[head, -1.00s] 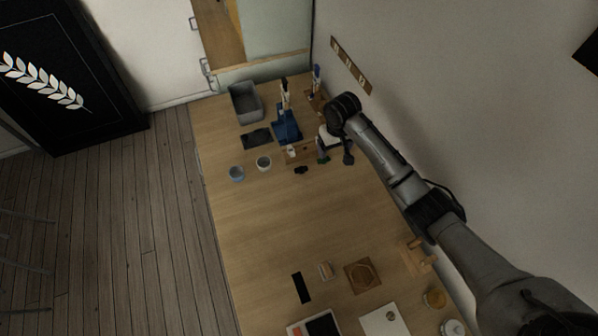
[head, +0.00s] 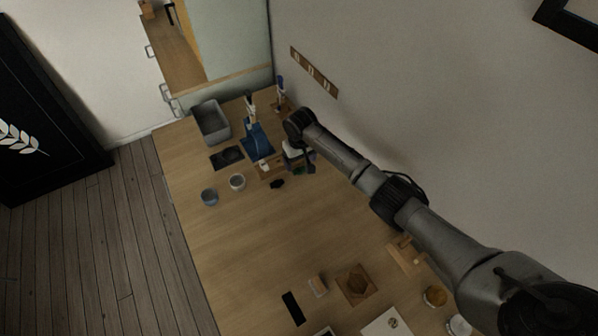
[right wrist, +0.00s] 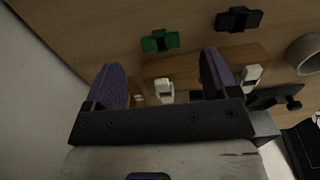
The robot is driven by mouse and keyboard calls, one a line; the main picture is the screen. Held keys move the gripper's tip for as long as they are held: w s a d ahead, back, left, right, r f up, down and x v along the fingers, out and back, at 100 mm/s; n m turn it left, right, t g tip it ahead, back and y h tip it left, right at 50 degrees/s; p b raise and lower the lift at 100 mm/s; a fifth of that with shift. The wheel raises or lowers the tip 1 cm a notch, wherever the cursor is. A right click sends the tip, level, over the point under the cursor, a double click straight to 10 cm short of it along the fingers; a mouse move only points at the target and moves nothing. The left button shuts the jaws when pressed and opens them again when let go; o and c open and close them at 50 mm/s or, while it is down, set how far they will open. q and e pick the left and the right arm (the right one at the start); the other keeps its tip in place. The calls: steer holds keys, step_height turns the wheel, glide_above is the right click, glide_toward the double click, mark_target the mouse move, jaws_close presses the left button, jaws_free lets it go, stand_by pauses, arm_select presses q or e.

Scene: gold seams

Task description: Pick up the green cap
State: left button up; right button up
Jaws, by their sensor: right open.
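The green cap (right wrist: 160,41) lies on the wooden table just beyond a wooden strip in the right wrist view. In the head view a small green patch of it (head: 299,170) shows beside my right gripper (head: 301,163), which partly covers it. In the right wrist view my right gripper (right wrist: 162,68) is open, with two purple ridged fingers spread apart. The green cap appears between and beyond the fingertips, with nothing held. My left gripper is in neither current view.
A black cap (right wrist: 239,19) lies right of the green one. White pieces (right wrist: 164,91) sit by the wooden strip (right wrist: 188,70). A white cup (head: 237,182), a blue-grey cup (head: 209,197), a blue stand (head: 257,141) and a grey bin (head: 222,132) are nearby. The table's middle is clear.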

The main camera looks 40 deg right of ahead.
mark_target(300, 173)
steer(key=shift+s+f+b, duration=0.1)
steer(key=shift+f+b, duration=0.75)
steer(key=shift+f, duration=1.8)
steer(key=shift+c, duration=0.5)
steer(key=shift+c, duration=0.7)
steer(key=c, duration=0.8)
